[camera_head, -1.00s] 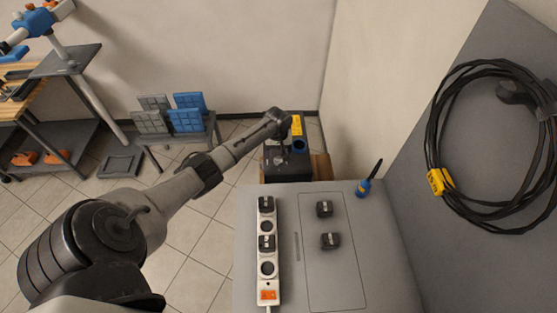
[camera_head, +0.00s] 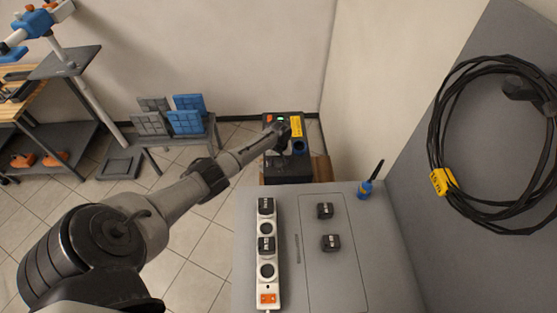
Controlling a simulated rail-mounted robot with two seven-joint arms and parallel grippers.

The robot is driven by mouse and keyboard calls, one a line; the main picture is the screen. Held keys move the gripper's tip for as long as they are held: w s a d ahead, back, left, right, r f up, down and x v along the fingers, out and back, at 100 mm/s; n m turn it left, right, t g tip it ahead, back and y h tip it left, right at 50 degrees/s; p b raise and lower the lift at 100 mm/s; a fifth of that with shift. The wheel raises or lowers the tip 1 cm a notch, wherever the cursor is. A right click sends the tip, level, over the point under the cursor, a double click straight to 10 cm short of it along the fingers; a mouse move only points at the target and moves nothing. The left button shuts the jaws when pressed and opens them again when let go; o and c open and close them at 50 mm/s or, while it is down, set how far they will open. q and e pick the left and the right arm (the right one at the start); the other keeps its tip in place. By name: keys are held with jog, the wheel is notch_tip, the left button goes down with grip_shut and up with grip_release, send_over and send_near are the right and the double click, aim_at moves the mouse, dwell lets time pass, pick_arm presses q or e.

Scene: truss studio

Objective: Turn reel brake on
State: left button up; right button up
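No part in view is plainly a reel brake. A dark box (camera_head: 312,128) stands at the back, beyond the grey bench. Its top shows a small orange part (camera_head: 268,118), a green light (camera_head: 281,118), a yellow label (camera_head: 296,126) and a blue round part (camera_head: 299,146). My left gripper (camera_head: 284,145) is over this box and hides part of it. Its fingers are dark and small, so I cannot tell whether they are open or touch the box. My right gripper is not in view.
The grey bench (camera_head: 380,260) holds a white power strip (camera_head: 268,285), two black plugs (camera_head: 325,210) and a blue-capped item (camera_head: 365,189). A black cable coil (camera_head: 490,215) hangs on the right panel. A low stand with blue and grey panels (camera_head: 187,121) is left of the box.

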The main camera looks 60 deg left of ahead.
pick_arm(q)
jog(key=c, duration=0.6)
jog(key=shift+c, duration=0.2)
